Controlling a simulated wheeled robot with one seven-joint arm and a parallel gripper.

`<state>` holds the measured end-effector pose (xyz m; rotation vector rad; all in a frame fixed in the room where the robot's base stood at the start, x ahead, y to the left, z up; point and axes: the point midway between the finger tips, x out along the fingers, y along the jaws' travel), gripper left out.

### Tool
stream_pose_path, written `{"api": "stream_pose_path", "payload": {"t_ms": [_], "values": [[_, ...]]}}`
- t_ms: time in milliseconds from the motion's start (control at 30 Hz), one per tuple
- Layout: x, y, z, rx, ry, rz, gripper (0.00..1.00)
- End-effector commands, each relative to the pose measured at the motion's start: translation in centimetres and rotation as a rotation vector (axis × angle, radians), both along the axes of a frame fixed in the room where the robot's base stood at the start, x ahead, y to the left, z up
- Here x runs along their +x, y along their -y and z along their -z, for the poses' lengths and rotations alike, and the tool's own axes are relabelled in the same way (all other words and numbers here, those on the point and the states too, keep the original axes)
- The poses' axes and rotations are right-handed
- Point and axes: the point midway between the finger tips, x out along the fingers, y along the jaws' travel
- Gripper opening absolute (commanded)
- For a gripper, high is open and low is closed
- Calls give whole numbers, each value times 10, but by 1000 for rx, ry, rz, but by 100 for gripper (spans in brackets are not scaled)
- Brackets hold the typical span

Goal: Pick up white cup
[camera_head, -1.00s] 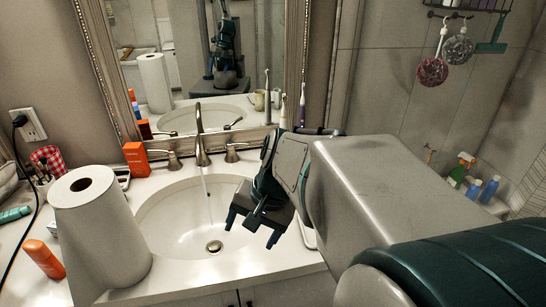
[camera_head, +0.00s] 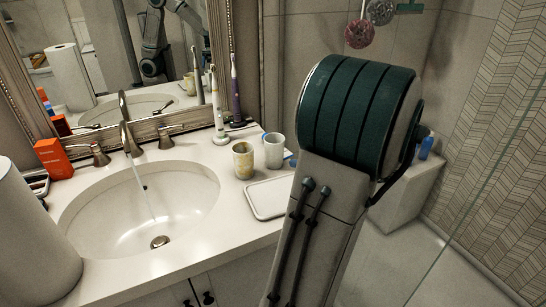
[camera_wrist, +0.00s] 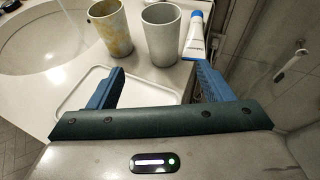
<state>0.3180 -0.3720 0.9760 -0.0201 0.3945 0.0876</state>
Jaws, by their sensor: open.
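The white cup (camera_head: 275,150) stands upright on the counter right of the sink, beside a yellowish marbled cup (camera_head: 243,160). In the wrist view the white cup (camera_wrist: 161,34) is ahead of my gripper, near the middle, with the yellowish cup (camera_wrist: 111,27) just to its left. My gripper (camera_wrist: 158,82) is open and empty; its blue fingers are spread over the white tray, short of the white cup. In the head view my arm is at the right and the gripper is not visible there.
A white tray (camera_head: 268,199) lies in front of the cups. Electric toothbrushes (camera_head: 217,105) stand behind. The sink (camera_head: 140,210) with running water is left; the counter edge is near.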

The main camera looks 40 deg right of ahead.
Motion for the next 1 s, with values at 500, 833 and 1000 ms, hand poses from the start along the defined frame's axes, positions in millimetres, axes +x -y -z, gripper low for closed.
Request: {"api": "stream_pose_path", "payload": {"t_ms": [500,833,1000], "values": [[73,-4,31,4,4,6,73],[107,-4,47,5,3,4,73],[122,-5,53,3,3,6,73]]}}
